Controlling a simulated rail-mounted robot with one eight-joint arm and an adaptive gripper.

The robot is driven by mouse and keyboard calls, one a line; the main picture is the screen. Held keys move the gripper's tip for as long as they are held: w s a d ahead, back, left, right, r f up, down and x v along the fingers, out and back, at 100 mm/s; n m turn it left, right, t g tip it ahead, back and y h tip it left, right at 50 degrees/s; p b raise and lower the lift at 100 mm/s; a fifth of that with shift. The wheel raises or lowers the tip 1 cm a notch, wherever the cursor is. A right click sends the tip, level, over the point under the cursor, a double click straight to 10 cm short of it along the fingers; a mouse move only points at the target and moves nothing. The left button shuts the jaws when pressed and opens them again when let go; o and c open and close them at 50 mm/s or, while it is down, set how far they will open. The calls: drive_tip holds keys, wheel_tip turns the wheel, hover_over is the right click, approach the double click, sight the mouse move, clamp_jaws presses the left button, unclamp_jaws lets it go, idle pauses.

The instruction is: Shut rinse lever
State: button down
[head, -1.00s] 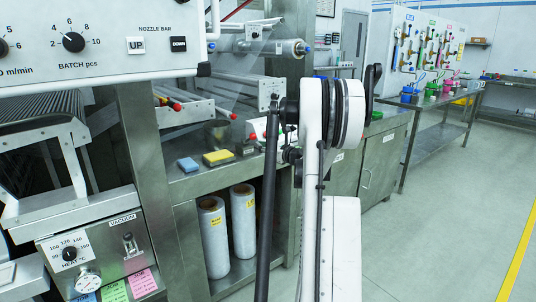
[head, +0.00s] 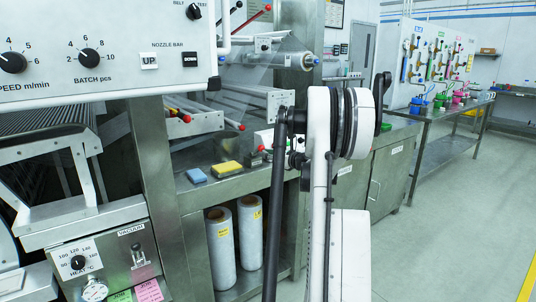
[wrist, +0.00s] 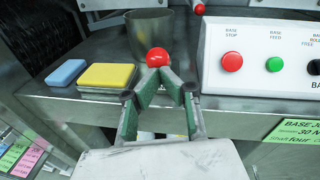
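No lever marked as a rinse lever can be made out in these views. In the wrist view my gripper (wrist: 158,76) points forward over the steel bench edge, its green fingers drawn together at the tips. A red ball knob (wrist: 158,56) shows right at the fingertips; its stem is hidden, and I cannot tell whether they touch. In the head view my arm hides the gripper. Far valve panels (head: 420,52) carry coloured handles, too small to tell their positions.
A blue block (wrist: 66,72) and a yellow block (wrist: 106,76) lie left of my gripper. A white button box (wrist: 262,60) stands close on the right. The steel bench (head: 240,185) holds film rolls (head: 220,245) below. Open floor (head: 450,230) lies to the right.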

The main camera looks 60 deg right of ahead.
drive_tip(key=shift+w+r, duration=0.1)
drive_tip(key=shift+r, duration=0.15)
drive_tip(key=shift+w+d+r+g+p, duration=0.1)
drive_tip(key=shift+w+r+g+p, duration=0.1)
drive_tip(key=shift+r+g+p, duration=0.75)
drive_tip(key=w+r+g+p, duration=0.1)
drive_tip(key=p, duration=0.1)
drive_tip(key=w+r+g+y+p, duration=0.1)
drive_tip(key=g+p, duration=0.1)
drive_tip(key=p, duration=0.1)
drive_tip(key=shift+d+r+y, duration=0.15)
drive_tip(key=shift+d+y, duration=0.15)
drive_tip(key=shift+d, duration=0.05)
drive_tip(key=g+p, duration=0.1)
drive_tip(key=w+r+g+p, duration=0.1)
drive_tip(key=shift+w+d+r+m+y+p, duration=0.15)
drive_tip(key=shift+w+d+m+y+p, duration=0.15)
drive_tip(key=shift+p, duration=0.05)
drive_tip(key=shift+w+d+r+g+y+p, duration=0.15)
drive_tip(key=shift+w+d+r+g+p, duration=0.1)
drive_tip(key=shift+w+g+p, duration=0.3)
drive_tip(key=shift+w+d+r+g+y+p, duration=0.15)
drive_tip(key=shift+w+d+g+p, duration=0.1)
drive_tip(key=shift+w+g+p, duration=0.3)
drive_tip(key=shift+w, duration=0.15)
